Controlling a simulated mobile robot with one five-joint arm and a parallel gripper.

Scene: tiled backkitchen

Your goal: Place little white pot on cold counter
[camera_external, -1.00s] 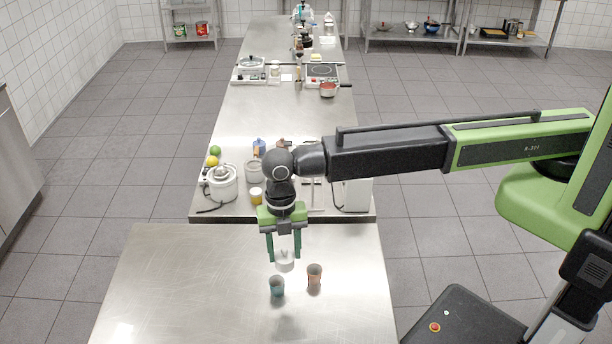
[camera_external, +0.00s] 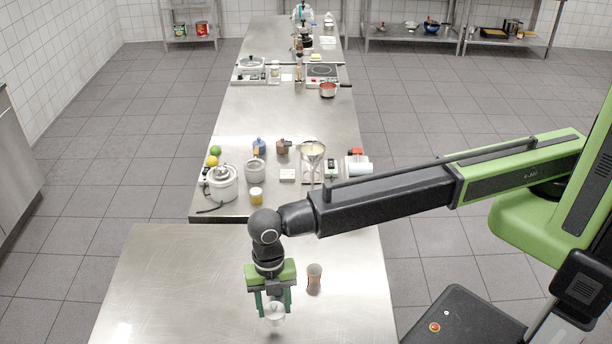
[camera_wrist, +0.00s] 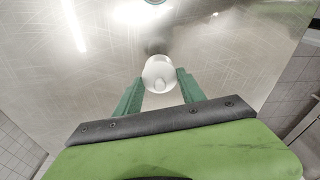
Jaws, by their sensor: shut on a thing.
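The little white pot (camera_external: 274,316) is between the fingers of my gripper (camera_external: 273,306), over the near steel counter (camera_external: 170,285). In the wrist view the pot (camera_wrist: 159,74) shows as a round white shape with a small knob, gripped between the two green fingers of my gripper (camera_wrist: 159,80). A dark shadow lies just beyond it on the steel. I cannot tell whether the pot touches the counter. Nothing marks which counter is the cold one.
A reddish cup (camera_external: 314,280) stands just right of my gripper. A teal cup is hidden behind my gripper in the external view. The near counter's left side is clear.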

